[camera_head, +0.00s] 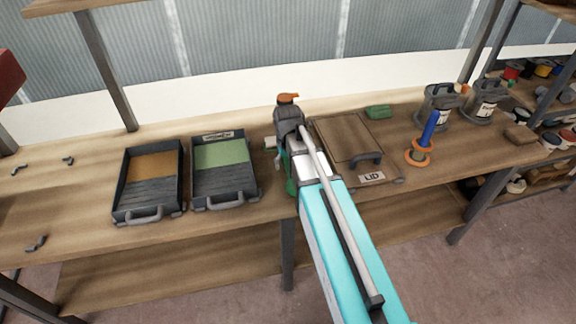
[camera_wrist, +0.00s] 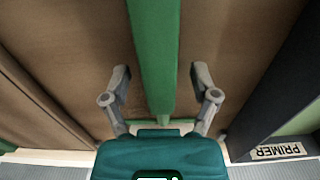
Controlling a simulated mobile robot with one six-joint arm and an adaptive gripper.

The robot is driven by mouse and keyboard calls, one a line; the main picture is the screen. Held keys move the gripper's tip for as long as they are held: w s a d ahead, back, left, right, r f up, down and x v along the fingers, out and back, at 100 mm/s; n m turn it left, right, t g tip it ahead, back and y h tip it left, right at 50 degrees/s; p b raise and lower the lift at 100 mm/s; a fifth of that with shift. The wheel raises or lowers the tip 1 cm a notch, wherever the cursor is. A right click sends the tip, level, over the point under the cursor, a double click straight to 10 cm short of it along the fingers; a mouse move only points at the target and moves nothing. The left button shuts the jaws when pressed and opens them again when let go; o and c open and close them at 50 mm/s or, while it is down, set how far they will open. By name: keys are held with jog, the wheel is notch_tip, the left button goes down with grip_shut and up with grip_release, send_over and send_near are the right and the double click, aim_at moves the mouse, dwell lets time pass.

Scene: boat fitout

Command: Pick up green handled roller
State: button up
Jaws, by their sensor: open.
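The green handle (camera_wrist: 155,45) of the roller runs lengthwise through the middle of the wrist view. My gripper (camera_wrist: 160,75) is open, with one finger on each side of the handle and a visible gap on both sides. In the head view, a strip of the green handle (camera_head: 291,184) shows beside my arm at the bench's front, between the green tray and the lid board. My arm hides most of the roller there. I cannot tell how far the fingertips are above the handle.
The wooden LID board (camera_head: 372,177) lies to the right. A blue-handled tool (camera_head: 430,128) stands beyond it.

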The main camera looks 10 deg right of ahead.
dwell(0.4)
grip_shut()
